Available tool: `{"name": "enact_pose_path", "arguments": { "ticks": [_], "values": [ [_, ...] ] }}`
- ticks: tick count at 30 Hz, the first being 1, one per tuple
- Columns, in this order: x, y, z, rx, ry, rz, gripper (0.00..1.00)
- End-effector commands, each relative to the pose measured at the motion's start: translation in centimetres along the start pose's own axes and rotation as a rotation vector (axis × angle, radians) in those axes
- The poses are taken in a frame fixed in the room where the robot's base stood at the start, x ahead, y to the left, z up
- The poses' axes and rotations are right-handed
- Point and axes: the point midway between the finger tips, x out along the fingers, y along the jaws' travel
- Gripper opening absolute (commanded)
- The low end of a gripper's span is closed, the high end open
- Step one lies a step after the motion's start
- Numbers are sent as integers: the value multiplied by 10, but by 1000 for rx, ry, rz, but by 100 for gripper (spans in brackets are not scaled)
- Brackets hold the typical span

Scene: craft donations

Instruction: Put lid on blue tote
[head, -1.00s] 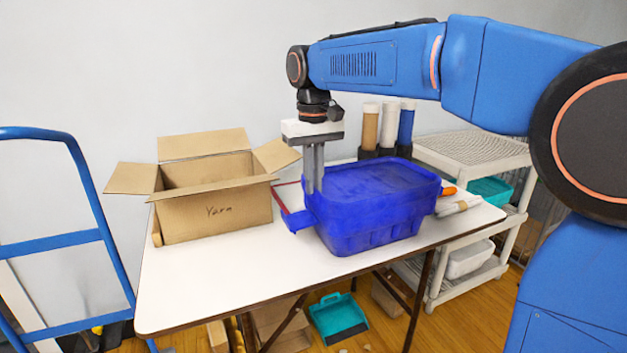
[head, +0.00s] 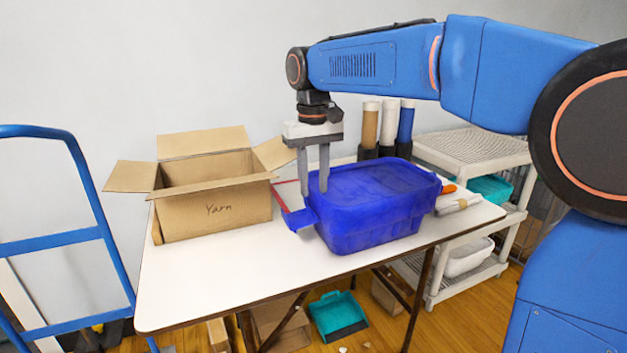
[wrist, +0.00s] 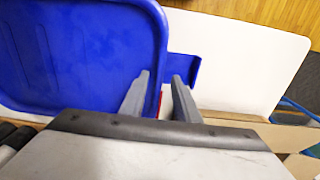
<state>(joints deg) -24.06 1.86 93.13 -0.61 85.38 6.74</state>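The blue tote (head: 372,235) stands upright on the white table, with a handle tab sticking out at its left end. The blue lid (head: 375,178) lies across the tote's top and looks about level; I cannot tell if its rim is pressed fully down. The lid also fills the left of the wrist view (wrist: 75,50), with the tote's handle (wrist: 190,68) beyond its edge. My gripper (head: 314,194) points down at the lid's left end. Its fingers are apart, with the lid's edge close to or between them; in the wrist view the fingertips (wrist: 162,77) have a gap.
A shelf unit (head: 470,148) is at right, a blue hand truck (head: 60,245) at left. The table's front left (head: 200,285) is clear.

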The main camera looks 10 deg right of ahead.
Motion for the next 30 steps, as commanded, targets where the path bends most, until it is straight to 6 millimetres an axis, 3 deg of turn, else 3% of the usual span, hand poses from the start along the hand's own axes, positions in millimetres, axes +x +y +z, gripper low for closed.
{"name": "enact_pose_path", "arguments": {
  "ticks": [9, 14, 30],
  "values": [
    [-3, 0, 0, 0, 4, 0, 29],
    [-17, 0, -1, 0, 6, -1, 29],
    [-121, 0, -1, 0, 7, -1, 29]
  ]
}}
